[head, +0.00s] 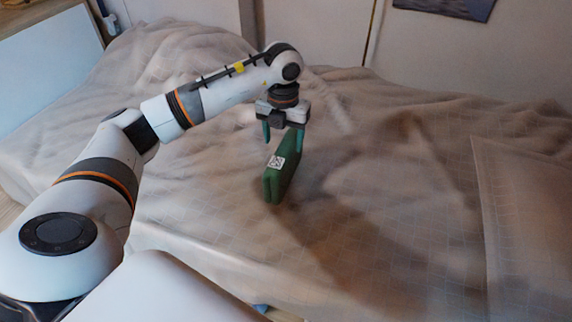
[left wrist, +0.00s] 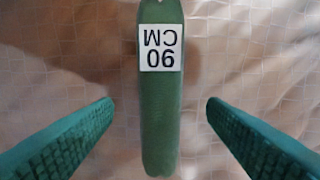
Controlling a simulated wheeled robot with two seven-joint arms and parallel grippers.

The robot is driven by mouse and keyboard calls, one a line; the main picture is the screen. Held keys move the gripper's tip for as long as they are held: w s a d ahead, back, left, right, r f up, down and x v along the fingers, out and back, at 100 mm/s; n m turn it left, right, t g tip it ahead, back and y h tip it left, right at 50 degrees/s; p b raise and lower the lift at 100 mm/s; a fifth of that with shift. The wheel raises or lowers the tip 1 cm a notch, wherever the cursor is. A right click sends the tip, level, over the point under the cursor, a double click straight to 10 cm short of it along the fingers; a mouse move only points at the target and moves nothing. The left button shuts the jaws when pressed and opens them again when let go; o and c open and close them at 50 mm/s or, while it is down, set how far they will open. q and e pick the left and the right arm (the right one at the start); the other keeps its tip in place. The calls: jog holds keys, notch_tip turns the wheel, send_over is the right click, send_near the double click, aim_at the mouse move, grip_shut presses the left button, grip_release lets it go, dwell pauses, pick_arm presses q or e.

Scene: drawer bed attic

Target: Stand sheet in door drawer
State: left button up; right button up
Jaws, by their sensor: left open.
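The sheet is a folded dark green bundle (head: 282,175) standing on edge on the bed, with a white label on its upper edge. In the left wrist view the sheet (left wrist: 160,120) runs down the middle of the picture and its label reads "90 CM". My left gripper (head: 283,138) is open above the sheet, pointing down. In the left wrist view its two green fingers (left wrist: 160,108) lie one on each side of the sheet, with a gap on both sides. The right gripper is not in view. No drawer can be made out.
The bed (head: 400,180) has a rumpled beige cover and fills most of the head view. A pale wall (head: 330,30) stands behind it, with a dark picture at the top right. The cover around the sheet is free of other objects.

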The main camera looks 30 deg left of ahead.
aim_at(284, 156)
pick_arm(q)
notch_tip(284, 156, down, 3)
jog(key=shift+r, duration=0.15)
jog(key=f, duration=0.1)
jog(key=f+b, duration=0.1)
jog(key=f, duration=0.2)
jog(key=shift+w+a+f, duration=0.1)
jog(key=shift+w+f, duration=0.15)
jog(key=shift+f, duration=0.2)
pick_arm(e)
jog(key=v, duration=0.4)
pick_arm(q)
jog(key=shift+c, duration=0.4)
jog(key=c, duration=1.2)
jog(key=shift+r, duration=0.2)
jog(key=shift+c, duration=0.7)
